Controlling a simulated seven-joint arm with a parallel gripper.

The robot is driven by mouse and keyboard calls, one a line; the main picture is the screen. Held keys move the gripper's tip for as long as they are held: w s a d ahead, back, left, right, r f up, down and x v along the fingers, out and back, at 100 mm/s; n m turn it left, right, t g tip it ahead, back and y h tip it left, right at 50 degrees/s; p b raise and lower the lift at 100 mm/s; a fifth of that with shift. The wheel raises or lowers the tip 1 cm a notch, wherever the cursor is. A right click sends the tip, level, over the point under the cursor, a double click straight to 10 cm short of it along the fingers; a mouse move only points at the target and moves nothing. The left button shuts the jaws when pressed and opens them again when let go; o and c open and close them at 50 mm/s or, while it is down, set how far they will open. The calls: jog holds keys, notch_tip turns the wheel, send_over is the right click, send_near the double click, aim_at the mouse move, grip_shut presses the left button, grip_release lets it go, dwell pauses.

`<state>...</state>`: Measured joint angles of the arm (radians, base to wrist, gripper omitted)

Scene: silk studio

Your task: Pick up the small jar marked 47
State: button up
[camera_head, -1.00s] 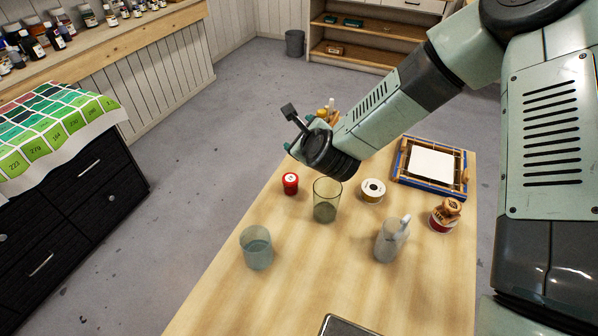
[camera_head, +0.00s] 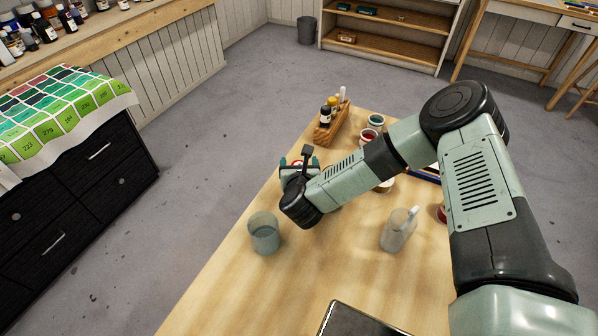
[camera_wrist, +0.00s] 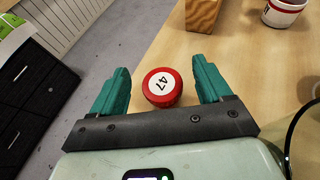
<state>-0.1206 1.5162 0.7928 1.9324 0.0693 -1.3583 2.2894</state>
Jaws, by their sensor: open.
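The small red jar (camera_wrist: 162,88) has a white label marked 47 on its top. The fingers are open and hold nothing.
A glass of bluish water (camera_head: 264,235) stands just left of my wrist. A grey jug (camera_head: 398,230) stands to the right. A wooden rack with bottles (camera_head: 330,122) and open paint tins (camera_head: 375,122) stand beyond my gripper. The table's left edge is close.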

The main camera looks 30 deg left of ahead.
aim_at(299, 161)
jog(key=shift+w+a+f, duration=0.35)
jog(key=shift+w+f, duration=0.2)
jog(key=shift+w, duration=0.1)
jog(key=shift+w+a+f, duration=0.35)
jog(key=shift+w+f, duration=0.2)
jog(key=shift+w, duration=0.05)
jog(key=c, duration=1.1)
